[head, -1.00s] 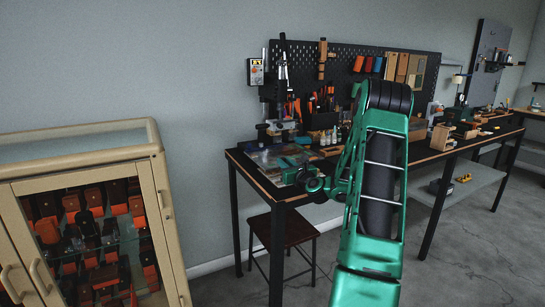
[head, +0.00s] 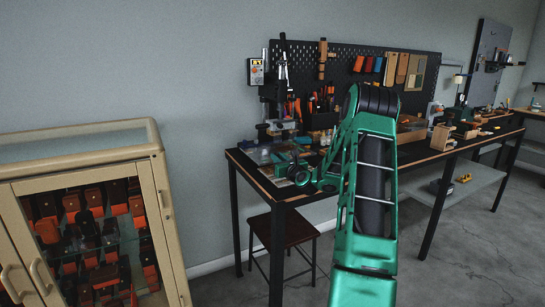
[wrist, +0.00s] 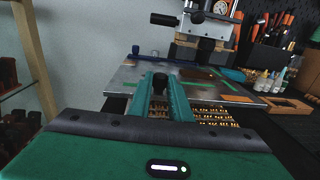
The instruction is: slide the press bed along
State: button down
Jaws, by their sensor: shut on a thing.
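The stamping press (head: 272,95) stands at the left end of the workbench, and its head (wrist: 203,28) hangs over the bed in the wrist view. The press bed (wrist: 118,82) is a flat grey metal plate with a brown piece (wrist: 208,80) and green strips on it. My gripper (wrist: 160,88) reaches over the near edge of the bed. Its green fingers are shut on a small dark handle (wrist: 160,80) at that edge, partly hidden between them. In the head view my gripper (head: 299,172) is at the bench's front left, and my arm covers part of the bench.
Brass type pieces (wrist: 215,120) lie on the bench right of my fingers. Small bottles (wrist: 268,82) and a tool holder (wrist: 265,55) stand right of the press. A glass-door cabinet (head: 85,155) is at left, and a stool (head: 282,230) stands below the bench (head: 275,198).

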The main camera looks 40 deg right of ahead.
jog(key=shift+x, duration=2.5)
jog(key=shift+a+f, duration=0.1)
jog(key=shift+a, duration=0.05)
jog(key=c, duration=1.5)
grip_release()
jog(key=shift+w, duration=0.1)
jog(key=shift+c, duration=0.2)
jog(key=v, duration=1)
jog(key=shift+s+a, duration=0.2)
jog(key=shift+s, duration=0.05)
